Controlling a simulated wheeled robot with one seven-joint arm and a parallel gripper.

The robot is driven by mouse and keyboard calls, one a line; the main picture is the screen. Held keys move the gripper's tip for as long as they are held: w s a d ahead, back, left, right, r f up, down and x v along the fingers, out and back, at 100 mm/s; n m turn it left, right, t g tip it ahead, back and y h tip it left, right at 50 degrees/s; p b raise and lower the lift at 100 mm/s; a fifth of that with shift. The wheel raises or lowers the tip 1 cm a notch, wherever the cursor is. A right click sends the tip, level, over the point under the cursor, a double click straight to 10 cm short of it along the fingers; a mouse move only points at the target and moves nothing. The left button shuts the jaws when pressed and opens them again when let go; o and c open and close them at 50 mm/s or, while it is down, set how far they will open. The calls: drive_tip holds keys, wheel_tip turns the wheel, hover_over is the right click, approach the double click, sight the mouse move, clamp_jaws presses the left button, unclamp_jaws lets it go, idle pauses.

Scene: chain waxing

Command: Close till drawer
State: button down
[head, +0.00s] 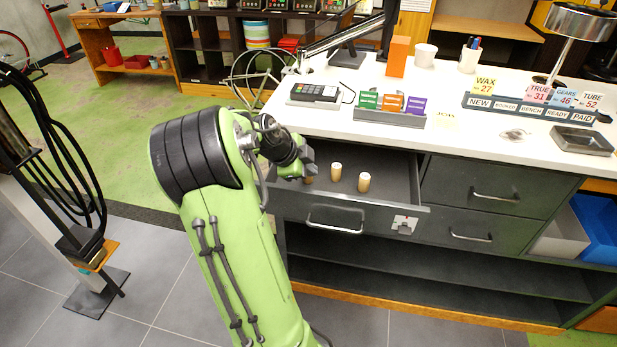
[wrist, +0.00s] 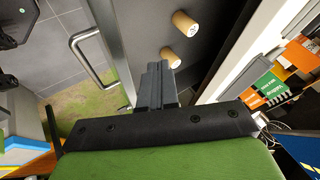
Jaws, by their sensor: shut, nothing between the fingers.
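The till drawer (head: 395,190) is a dark grey drawer under the white counter. It stands pulled open, with a metal bar handle (head: 335,226) on its front. Several tan coin rolls stand inside, two of them clear to see, such as this coin roll (head: 364,182). My gripper (head: 308,160) is shut and empty at the drawer's left end, near the coin rolls. In the wrist view my shut fingers (wrist: 157,85) appear over the drawer, with the handle (wrist: 90,60) to their left. I cannot tell whether they touch the drawer.
The white counter (head: 440,100) above holds a card terminal (head: 315,93), a card rack (head: 392,108), label signs and a lamp. Two closed drawers (head: 495,195) sit to the right. Open shelves lie below. A stand with black hoses (head: 75,235) is at the left.

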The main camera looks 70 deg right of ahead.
drive_tip(key=w+a, duration=0.3)
drive_tip(key=a, duration=1.3)
approach(305, 212)
wheel_tip(305, 212, down, 3)
drive_tip(key=s+a, duration=0.2)
drive_tip(key=shift+y, duration=0.3)
drive_tip(key=d, duration=0.4)
drive_tip(key=shift+w+d+f, duration=0.15)
drive_tip(key=shift+w+f, duration=0.1)
drive_tip(key=shift+w, duration=0.1)
drive_tip(key=shift+d, duration=0.3)
drive_tip(key=shift+w, duration=0.1)
